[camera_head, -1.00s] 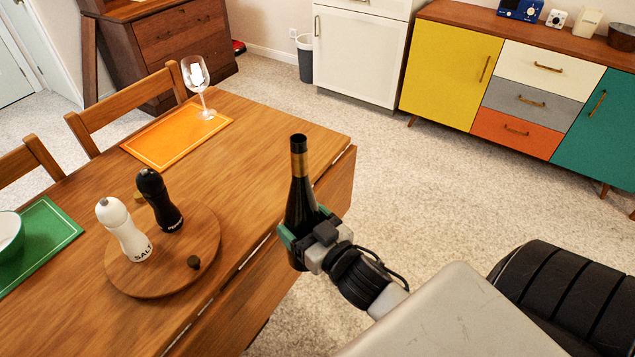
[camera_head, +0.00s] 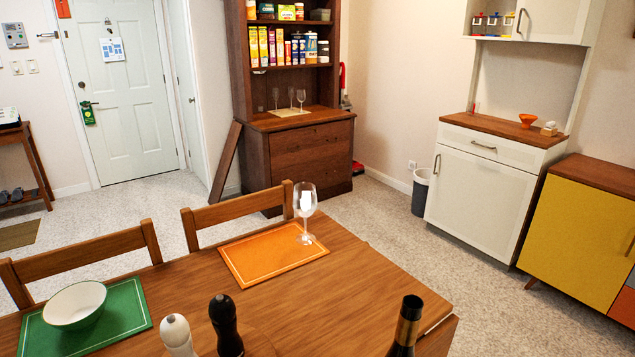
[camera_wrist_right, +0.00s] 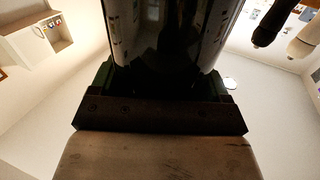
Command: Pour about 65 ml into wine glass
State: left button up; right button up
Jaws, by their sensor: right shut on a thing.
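The wine glass (camera_head: 305,205) stands upright on the far right part of the orange placemat (camera_head: 272,257), and I see no liquid in it. The dark bottle (camera_head: 405,330) is upright at the bottom edge of the head view, with only its neck and shoulder showing. In the right wrist view, the bottle's dark body (camera_wrist_right: 172,40) fills the upper middle, between the fingers of my right gripper (camera_wrist_right: 165,85). The right gripper is shut on it. In the head view that gripper is below the frame. My left gripper is not in view.
A white salt mill (camera_head: 177,337) and a black pepper mill (camera_head: 225,325) stand at the near side of the table (camera_head: 345,290). A bowl (camera_head: 75,304) sits on a green placemat (camera_head: 125,318). More glasses (camera_head: 291,97) stand on the hutch. Bare tabletop lies between bottle and wine glass.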

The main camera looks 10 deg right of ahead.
aim_at(304, 200)
jog(key=i+l, duration=0.2)
jog(key=l, duration=0.15)
jog(key=i+l, duration=0.15)
jog(key=l, duration=0.25)
jog(key=i+l, duration=0.2)
jog(key=l, duration=0.15)
jog(key=i+l+u, duration=0.1)
jog(key=l, duration=0.25)
jog(key=i+l, duration=0.25)
jog(key=l, duration=0.15)
jog(key=i+l, duration=0.15)
jog(key=l, duration=0.2)
jog(key=u, duration=1.7)
